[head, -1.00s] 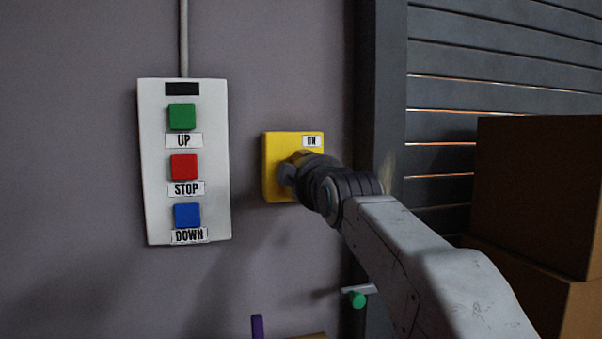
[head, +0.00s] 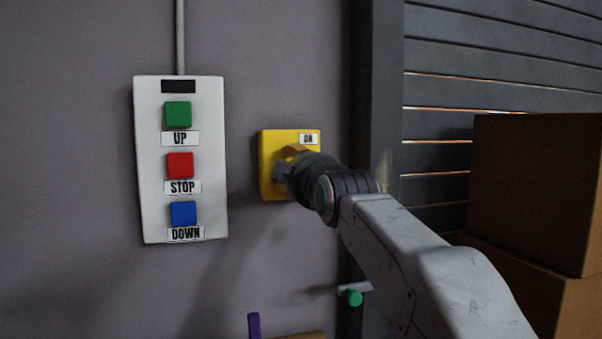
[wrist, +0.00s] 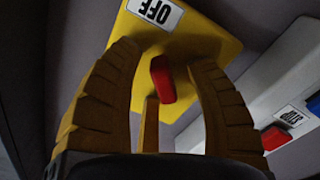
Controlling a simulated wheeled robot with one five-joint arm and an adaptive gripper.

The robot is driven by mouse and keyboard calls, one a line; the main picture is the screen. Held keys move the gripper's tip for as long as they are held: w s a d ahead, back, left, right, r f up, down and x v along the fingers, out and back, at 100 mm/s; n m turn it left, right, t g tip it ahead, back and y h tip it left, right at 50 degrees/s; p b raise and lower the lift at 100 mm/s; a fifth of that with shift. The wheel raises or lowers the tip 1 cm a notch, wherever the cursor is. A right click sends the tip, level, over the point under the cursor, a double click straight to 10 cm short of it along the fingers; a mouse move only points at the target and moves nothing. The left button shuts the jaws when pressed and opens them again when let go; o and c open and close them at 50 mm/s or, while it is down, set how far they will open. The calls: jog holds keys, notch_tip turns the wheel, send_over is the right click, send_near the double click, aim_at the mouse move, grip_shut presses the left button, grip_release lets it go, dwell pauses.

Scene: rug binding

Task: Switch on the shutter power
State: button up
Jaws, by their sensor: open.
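The yellow switch box (head: 268,150) is on the wall, with an ON label (head: 309,139) at its upper right in the head view. A red switch handle (wrist: 162,80) stands out from the plate between my fingers. My gripper (head: 284,170) is at the front of the box and hides its lower right part in the head view. In the wrist view my gripper (wrist: 165,58) is open, its fingers on either side of the red handle, with gaps showing.
A white panel (head: 150,160) with green UP, red STOP and blue DOWN buttons hangs left of the box. The slatted shutter (head: 500,60) and stacked cardboard boxes (head: 535,190) are at the right. A green knob (head: 354,298) sticks out below my arm.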

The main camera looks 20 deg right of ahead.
jog(key=s, duration=1.2)
dwell(0.4)
jog(key=s+f+m+g+p, duration=0.4)
jog(key=s+f+g+p, duration=0.3)
jog(key=s+f+p, duration=0.2)
jog(key=s+f+m+g+p, duration=0.4)
jog(key=s+f+g+p, duration=0.3)
jog(key=s+p, duration=0.7)
notch_tip(320, 180, down, 2)
jog(key=shift+s+f+m+g, duration=0.15)
jog(key=shift+s+m+g, duration=0.15)
jog(key=shift+s+m, duration=0.15)
jog(key=shift+o, duration=0.2)
